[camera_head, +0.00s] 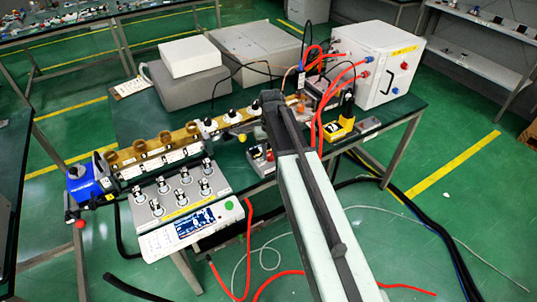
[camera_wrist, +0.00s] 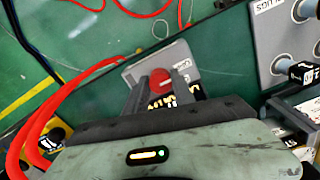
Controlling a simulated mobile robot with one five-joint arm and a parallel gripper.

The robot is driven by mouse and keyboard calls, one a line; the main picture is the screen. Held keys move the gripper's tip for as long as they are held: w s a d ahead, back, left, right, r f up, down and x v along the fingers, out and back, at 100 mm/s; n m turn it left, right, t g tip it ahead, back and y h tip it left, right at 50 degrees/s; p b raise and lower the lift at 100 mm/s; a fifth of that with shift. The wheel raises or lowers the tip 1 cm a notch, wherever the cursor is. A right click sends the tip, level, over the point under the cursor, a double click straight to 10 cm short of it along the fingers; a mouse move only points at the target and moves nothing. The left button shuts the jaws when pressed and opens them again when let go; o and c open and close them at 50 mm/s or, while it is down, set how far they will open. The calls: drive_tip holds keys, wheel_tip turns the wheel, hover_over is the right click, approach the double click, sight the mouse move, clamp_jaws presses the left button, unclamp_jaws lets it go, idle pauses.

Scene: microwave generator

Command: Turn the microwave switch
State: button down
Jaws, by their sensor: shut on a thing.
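The microwave switch seems to be the red round knob (camera_wrist: 160,82) on a small light grey box (camera_wrist: 182,60) in the wrist view. My gripper (camera_wrist: 160,88) has its two dark fingers on either side of this knob and is shut on it. A label with dark markings lies just below the knob, partly covered by the fingers. In the head view the small grey box (camera_head: 257,163) sits at the table's front edge, beside my arm. My arm hides part of the box and the gripper's fingertips there.
A grey panel (camera_head: 160,228) with several knobs and a screen stands at the front left. A blue device (camera_head: 88,182) is left of it. A yellow meter (camera_head: 338,129) and a white box (camera_head: 378,62) with red cables stand to the right. Red hoses lie on the floor.

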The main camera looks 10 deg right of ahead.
sight(270, 155)
drive_tip(key=shift+w, duration=0.1)
drive_tip(key=c, duration=1.1)
unclamp_jaws()
drive_tip(key=shift+o, duration=0.2)
wheel_tip(270, 155, up, 8)
drive_tip(key=p, duration=0.8)
drive_tip(key=shift+a+f, duration=0.1)
drive_tip(key=s, duration=1.4)
drive_tip(key=shift+s+a+m, duration=0.25)
drive_tip(key=shift+s+m, duration=0.15)
